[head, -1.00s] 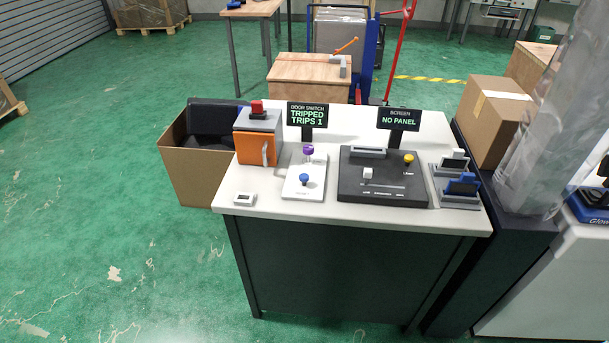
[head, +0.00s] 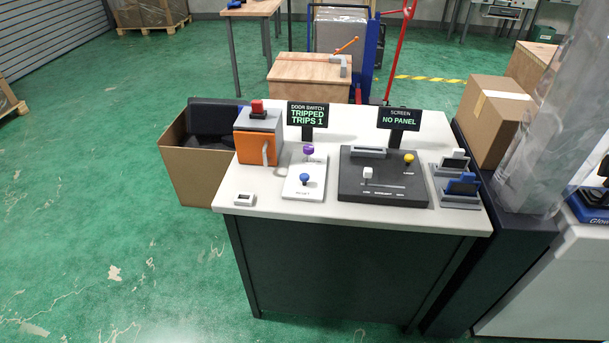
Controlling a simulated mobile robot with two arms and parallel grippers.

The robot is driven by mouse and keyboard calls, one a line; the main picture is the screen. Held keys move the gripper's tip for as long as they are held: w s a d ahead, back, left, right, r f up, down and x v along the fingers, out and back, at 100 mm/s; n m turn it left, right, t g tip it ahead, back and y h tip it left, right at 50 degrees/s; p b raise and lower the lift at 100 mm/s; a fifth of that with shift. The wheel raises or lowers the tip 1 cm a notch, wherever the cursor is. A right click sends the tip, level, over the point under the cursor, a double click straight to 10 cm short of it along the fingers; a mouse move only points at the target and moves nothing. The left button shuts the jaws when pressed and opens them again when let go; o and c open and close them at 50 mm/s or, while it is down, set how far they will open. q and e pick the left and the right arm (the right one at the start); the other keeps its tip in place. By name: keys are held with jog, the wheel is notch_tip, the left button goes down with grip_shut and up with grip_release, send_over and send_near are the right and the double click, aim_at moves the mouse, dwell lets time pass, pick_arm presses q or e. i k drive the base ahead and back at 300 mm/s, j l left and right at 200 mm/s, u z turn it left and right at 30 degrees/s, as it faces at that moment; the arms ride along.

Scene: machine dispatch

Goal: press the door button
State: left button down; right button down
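A white table (head: 330,220) stands in front of me. On it, a white panel (head: 290,188) carries a purple knob (head: 308,150) at the back and a blue knob (head: 304,179) nearer me. A grey box with an orange door (head: 252,149) stands left of the panel, with a red button or lamp (head: 257,106) on top. The door looks shut. A sign (head: 307,114) behind reads "DOOR SWITCH TRIPPED TRIPS 1". Labels on the white panel are too small to read, so I cannot tell which control is the door button. Neither of my grippers is in view.
A black panel (head: 345,190) with a white slider knob (head: 367,173) and yellow knob (head: 408,159) sits right. A second sign (head: 399,119) reads "NO PANEL". Two holders with cards (head: 462,185) stand at the right edge. A cardboard box (head: 188,185) stands left; green floor there is clear.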

aim_at(303, 177)
jog(key=i+l+u, duration=0.4)
jog(key=l, duration=0.2)
jog(key=i+l+u, duration=0.2)
jog(key=l+u, duration=0.15)
jog(key=l, duration=0.3)
jog(key=i+l+u, duration=0.2)
jog(key=l, duration=0.15)
jog(key=k, duration=0.05)
